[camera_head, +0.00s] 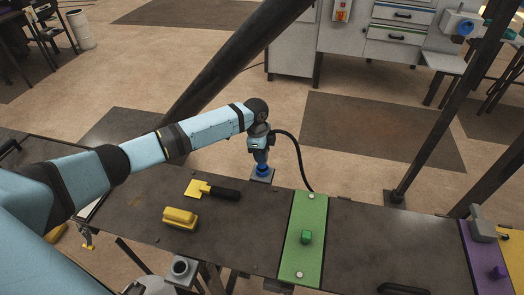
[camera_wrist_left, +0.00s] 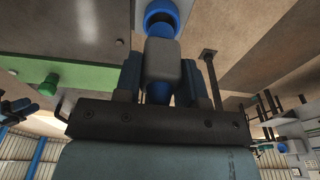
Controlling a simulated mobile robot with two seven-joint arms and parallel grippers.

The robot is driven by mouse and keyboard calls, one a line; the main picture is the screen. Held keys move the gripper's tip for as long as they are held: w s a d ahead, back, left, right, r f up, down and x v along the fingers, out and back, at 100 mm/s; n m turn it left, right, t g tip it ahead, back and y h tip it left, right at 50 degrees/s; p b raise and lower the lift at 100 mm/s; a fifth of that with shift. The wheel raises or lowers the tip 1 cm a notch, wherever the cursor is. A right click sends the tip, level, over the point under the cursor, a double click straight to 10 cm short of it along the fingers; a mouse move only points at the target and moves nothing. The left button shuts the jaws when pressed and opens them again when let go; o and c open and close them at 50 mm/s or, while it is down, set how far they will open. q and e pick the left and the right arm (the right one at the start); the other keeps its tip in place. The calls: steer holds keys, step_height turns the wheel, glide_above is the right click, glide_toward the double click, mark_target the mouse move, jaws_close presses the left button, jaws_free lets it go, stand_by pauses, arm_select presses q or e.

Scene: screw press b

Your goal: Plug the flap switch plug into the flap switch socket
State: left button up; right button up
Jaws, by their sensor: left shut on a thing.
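My left gripper (camera_head: 260,143) is at the far edge of the dark table, pointing down. It is shut on the flap switch plug (camera_head: 261,157), which has a grey body and blue parts in the left wrist view (camera_wrist_left: 163,62). A black cable loops from the plug to the right. Directly below the plug is the blue flap switch socket (camera_head: 263,172) on a pale mount; its blue ring shows in the left wrist view (camera_wrist_left: 164,10). Plug and socket line up closely, but I cannot tell whether they touch. My right gripper is not in view.
On the table (camera_head: 350,235) lie a yellow scraper with a black handle (camera_head: 212,190) and a yellow block-like brush (camera_head: 180,218). A green panel (camera_head: 303,235) with a green button is to the right. A thick dark diagonal beam (camera_head: 225,65) passes behind my left arm.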

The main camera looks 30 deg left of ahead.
arm_select(q)
steer(key=shift+f, duration=1.3)
stand_by(0.6)
steer(key=shift+p, duration=0.45)
steer(key=shift+f, duration=0.2)
steer(key=shift+f, duration=0.15)
